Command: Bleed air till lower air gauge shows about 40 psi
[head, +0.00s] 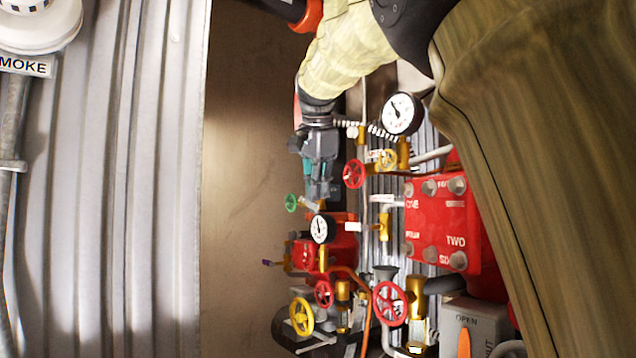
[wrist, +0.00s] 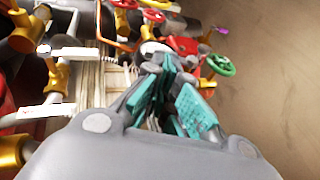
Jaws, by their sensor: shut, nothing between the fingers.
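My gripper (head: 319,193) points down the picture in the head view, its fingers together and empty. It also shows in the wrist view (wrist: 172,62), with teal pads. Just past and left of its tips is a small green handwheel (head: 291,203); in the wrist view this green wheel (wrist: 221,65) is right of the tips. I cannot tell whether they touch. A small round gauge (head: 320,229), white-faced with a black rim, sits just below the tips. A larger gauge (head: 402,113) is higher up to the right. Their numbers are too small to read.
Red handwheels (head: 353,174), (head: 390,303) and a yellow handwheel (head: 301,315) crowd the brass and grey pipework. A red box (head: 440,222) stands to the right. A purple-tipped lever (head: 267,262) juts left. The brown wall (head: 245,180) on the left is clear.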

